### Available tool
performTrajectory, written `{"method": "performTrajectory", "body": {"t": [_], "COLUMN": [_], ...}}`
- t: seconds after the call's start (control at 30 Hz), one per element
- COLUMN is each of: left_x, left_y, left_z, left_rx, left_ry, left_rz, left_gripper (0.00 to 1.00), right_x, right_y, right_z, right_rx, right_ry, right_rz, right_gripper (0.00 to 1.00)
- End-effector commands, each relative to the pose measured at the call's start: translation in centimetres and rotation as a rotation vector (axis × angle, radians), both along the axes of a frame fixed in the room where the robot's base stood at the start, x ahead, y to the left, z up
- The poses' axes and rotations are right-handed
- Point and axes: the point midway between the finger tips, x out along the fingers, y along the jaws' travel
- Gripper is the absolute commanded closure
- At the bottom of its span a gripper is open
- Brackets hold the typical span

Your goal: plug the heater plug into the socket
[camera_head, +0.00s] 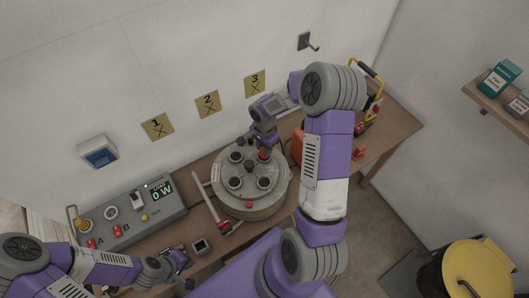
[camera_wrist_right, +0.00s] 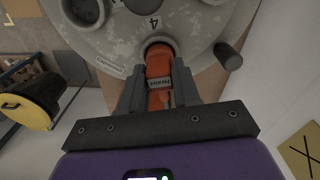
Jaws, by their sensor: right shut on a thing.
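An orange-red heater plug (camera_wrist_right: 158,62) with a "Heater" label sits between the two dark fingers of my right gripper (camera_wrist_right: 158,92), which is shut on it. The plug's front end is at the round socket marked 4 on the grey drum (camera_wrist_right: 205,28); I cannot tell how deep it sits. In the head view the drum (camera_head: 248,206) stands on the bench with several round sockets on top, and my right gripper (camera_head: 264,150) is over its far side. My left gripper (camera_head: 184,268) is open and empty near the bench's front edge.
A grey control box (camera_head: 130,222) with a display reading 0 W stands at the left. An orange object (camera_head: 297,146) and a yellow-handled tool (camera_head: 369,82) are at the right.

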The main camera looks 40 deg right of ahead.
Motion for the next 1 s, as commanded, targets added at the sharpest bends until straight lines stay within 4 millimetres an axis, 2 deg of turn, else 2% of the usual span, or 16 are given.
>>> {"method": "performTrajectory", "body": {"t": [0.6,1.0], "left_x": [0.0,0.0], "left_y": [0.0,0.0], "left_z": [2.1,2.1], "left_rx": [0.0,0.0], "left_ry": [0.0,0.0], "left_rz": [0.0,0.0], "left_gripper": [1.0,1.0], "right_x": [0.0,0.0], "right_y": [0.0,0.0], "right_z": [3.8,3.7], "right_rx": [0.001,0.001], "right_ry": [0.0,0.0], "right_rz": [0.0,-0.001], "right_gripper": [1.0,1.0]}}
